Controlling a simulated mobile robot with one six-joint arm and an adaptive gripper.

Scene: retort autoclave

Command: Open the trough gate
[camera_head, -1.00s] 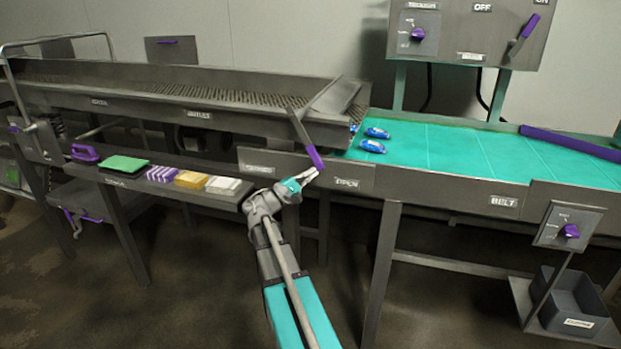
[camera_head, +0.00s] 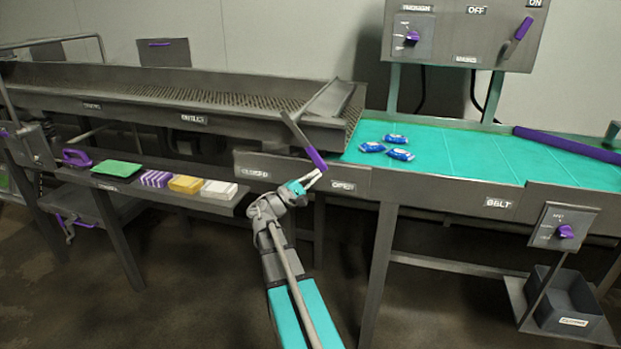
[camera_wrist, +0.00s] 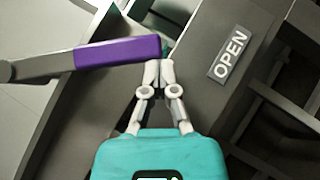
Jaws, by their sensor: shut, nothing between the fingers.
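The trough gate's lever is a grey bar with a purple handle (camera_head: 316,158), slanting down at the right end of the long grey trough (camera_head: 150,108). The handle end is between the label reading CLOSED (camera_head: 256,173) and the OPEN label (camera_head: 343,187), nearer OPEN. My gripper (camera_head: 322,170) is shut and empty, its fingertips beside the handle's lower end. In the wrist view the fingertips (camera_wrist: 159,68) are right at the end of the purple handle (camera_wrist: 118,53); I cannot tell if they touch. A slanted gate plate (camera_head: 332,98) sits at the trough's outlet.
Blue packets (camera_head: 399,155) lie on the teal belt (camera_head: 450,150) just right of the outlet. A shelf below the trough holds a green pad (camera_head: 118,167) and sponges (camera_head: 186,184). A control box (camera_head: 460,35) stands behind the belt, and a grey bin (camera_head: 566,298) is low at right.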

